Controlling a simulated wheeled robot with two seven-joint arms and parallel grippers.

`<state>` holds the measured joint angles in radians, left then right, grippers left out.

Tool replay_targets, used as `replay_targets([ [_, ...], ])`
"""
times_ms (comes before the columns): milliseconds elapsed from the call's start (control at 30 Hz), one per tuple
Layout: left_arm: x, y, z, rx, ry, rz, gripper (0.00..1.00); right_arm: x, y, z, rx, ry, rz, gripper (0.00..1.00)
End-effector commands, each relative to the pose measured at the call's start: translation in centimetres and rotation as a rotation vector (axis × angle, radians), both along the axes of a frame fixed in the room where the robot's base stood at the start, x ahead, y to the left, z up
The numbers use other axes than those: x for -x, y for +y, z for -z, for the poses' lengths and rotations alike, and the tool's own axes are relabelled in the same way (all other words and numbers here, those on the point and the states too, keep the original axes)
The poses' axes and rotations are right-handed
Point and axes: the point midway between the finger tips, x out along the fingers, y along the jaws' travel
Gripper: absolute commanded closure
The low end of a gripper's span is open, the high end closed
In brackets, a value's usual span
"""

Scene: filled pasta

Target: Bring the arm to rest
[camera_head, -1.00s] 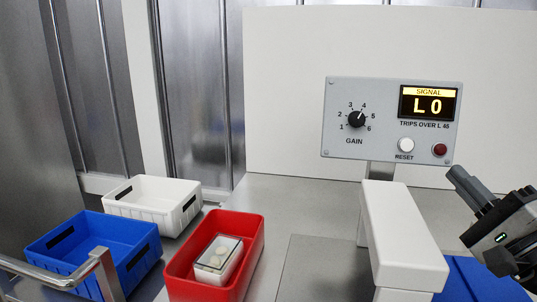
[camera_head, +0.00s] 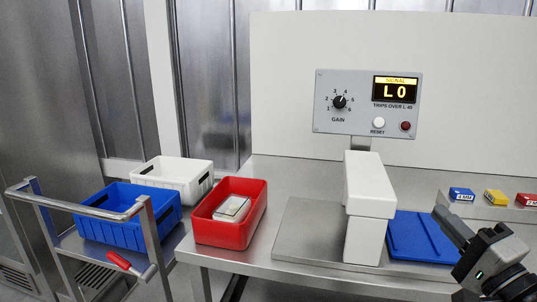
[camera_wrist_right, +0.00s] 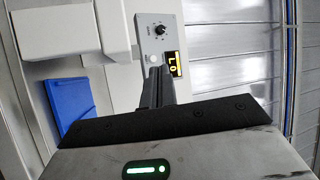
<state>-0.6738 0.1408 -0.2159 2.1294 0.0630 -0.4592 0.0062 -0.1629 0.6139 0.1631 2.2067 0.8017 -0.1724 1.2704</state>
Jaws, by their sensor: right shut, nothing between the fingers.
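My right gripper (camera_head: 442,212) is at the lower right of the head view, above the right front part of the bench, with its fingers together and nothing between them. In the right wrist view its fingers (camera_wrist_right: 156,88) point toward the grey control panel. The panel (camera_head: 362,125) stands behind the white block-shaped detector housing (camera_head: 370,200), with a display (camera_head: 396,90) reading SIGNAL L 0. The gripper is to the right of the housing, apart from it, near the blue mat (camera_head: 420,238). My left gripper is not in view.
A red bin (camera_head: 223,240) holding a small clear-lidded pack (camera_head: 232,208) sits at the bench's left end. A blue crate (camera_head: 118,232) and a white crate (camera_head: 178,172) are on a cart with a metal rail (camera_head: 85,208). Small blue, yellow and red blocks (camera_head: 494,196) lie at the right.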

Motion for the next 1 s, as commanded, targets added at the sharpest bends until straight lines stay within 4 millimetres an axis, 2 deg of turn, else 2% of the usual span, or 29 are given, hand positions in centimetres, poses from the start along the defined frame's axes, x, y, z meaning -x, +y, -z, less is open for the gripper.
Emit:
replay_targets([
  [33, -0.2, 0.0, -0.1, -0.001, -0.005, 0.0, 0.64, 0.1, 0.3, 1.7, 0.043, 0.025, 0.015, 1.0],
  [233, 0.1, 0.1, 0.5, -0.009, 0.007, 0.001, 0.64, 0.9, 2.1, 8.7, 0.278, 0.12, 0.062, 1.0],
  [333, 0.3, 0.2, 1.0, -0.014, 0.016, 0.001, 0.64, 2.2, 3.5, 13.5, 0.447, 0.187, 0.071, 1.0],
  [433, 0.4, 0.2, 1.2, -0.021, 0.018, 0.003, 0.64, 4.6, 5.8, 19.5, 0.676, 0.265, 0.05, 1.0],
  [500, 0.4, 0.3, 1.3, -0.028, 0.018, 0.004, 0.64, 7.1, 7.7, 23.8, 0.86, 0.315, 0.01, 1.0],
  [600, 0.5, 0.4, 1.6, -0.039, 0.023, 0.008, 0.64, 10.7, 10.3, 28.5, 1.1, 0.357, -0.071, 1.0],
  [700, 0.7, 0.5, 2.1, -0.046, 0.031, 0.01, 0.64, 13.8, 12.5, 31.6, 1.285, 0.371, -0.155, 1.0],
  [800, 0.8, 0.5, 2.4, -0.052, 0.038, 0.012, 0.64, 15.9, 13.9, 33.4, 1.405, 0.368, -0.219, 1.0],
  [1000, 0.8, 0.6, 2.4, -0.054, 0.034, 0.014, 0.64, 17.0, 14.6, 34.2, 1.478, 0.36, -0.258, 1.0],
])
